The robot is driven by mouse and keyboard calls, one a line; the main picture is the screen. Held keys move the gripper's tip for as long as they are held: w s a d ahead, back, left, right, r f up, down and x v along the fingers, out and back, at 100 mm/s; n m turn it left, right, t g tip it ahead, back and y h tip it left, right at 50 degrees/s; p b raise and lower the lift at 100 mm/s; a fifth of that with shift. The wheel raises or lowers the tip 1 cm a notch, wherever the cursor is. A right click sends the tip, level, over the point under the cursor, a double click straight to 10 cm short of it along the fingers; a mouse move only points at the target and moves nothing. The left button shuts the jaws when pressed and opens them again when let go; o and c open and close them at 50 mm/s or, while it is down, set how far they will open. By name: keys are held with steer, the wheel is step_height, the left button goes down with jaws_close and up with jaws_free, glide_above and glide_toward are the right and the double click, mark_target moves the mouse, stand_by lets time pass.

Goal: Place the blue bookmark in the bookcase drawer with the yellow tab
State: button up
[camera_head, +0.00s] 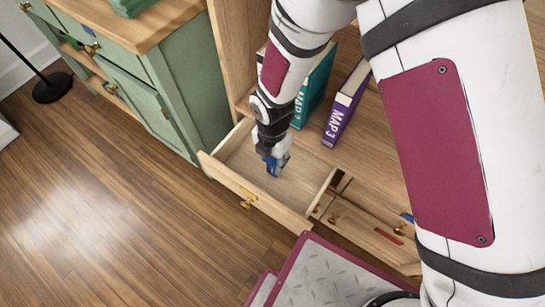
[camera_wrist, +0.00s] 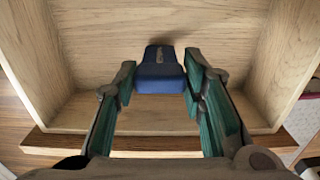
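The blue bookmark (camera_wrist: 160,76) is a small, thick blue piece with faint lettering. The drawer's front carries a yellow tab (camera_head: 249,193) beside a brass knob. The drawer's bare wooden floor (camera_wrist: 225,105) shows around the bookmark in the wrist view. Whether the bookmark touches that floor is unclear.
Books stand on the bookcase shelf behind the drawer: a teal one (camera_head: 315,88) and a purple one (camera_head: 345,104). Small closed drawers with red (camera_head: 388,236) and blue (camera_head: 407,217) tabs lie to the right. A green cabinet (camera_head: 180,85) stands left. The floor in front is clear.

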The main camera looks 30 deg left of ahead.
steer(key=shift+o, duration=1.3)
steer(key=shift+r, duration=0.1)
step_height(320, 180, up, 12)
steer(key=p, duration=0.4)
steer(key=shift+s, duration=0.1)
